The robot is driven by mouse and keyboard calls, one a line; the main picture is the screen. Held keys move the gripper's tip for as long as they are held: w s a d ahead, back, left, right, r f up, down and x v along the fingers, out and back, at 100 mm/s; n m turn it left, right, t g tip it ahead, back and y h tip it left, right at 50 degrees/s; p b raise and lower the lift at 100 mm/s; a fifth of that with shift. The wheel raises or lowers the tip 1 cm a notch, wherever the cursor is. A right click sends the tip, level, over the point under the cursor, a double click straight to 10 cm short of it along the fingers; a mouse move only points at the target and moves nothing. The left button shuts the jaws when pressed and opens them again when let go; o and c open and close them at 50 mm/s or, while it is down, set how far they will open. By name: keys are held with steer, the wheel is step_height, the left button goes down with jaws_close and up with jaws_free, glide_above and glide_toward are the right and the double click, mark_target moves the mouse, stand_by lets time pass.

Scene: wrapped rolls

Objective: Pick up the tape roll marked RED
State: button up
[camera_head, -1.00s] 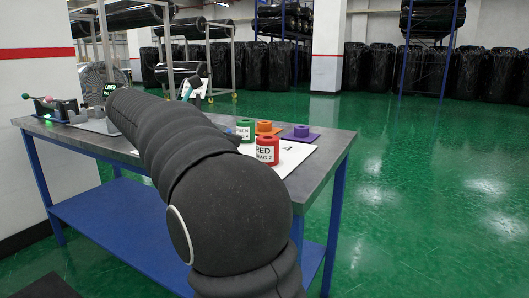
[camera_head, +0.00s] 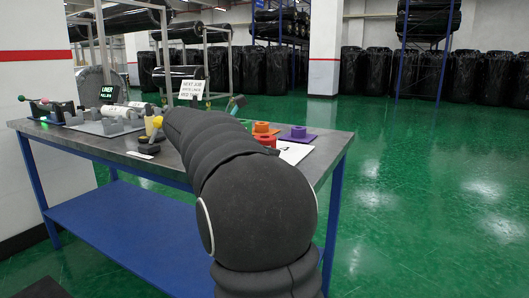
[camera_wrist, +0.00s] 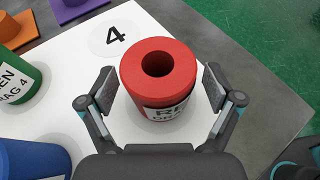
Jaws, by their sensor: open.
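The red tape roll (camera_wrist: 160,68) stands upright on a white sheet (camera_wrist: 205,28) in the wrist view, its white label partly showing "RE". My gripper (camera_wrist: 160,90) is open, with one finger on each side of the red roll and small gaps visible beside it.
A green roll (camera_wrist: 15,80) and a blue roll (camera_wrist: 32,158) stand left of the red one. The table (camera_head: 332,143) ends close to the right.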

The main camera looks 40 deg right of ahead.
steer(key=shift+d, duration=0.1)
steer(key=c, duration=1.4)
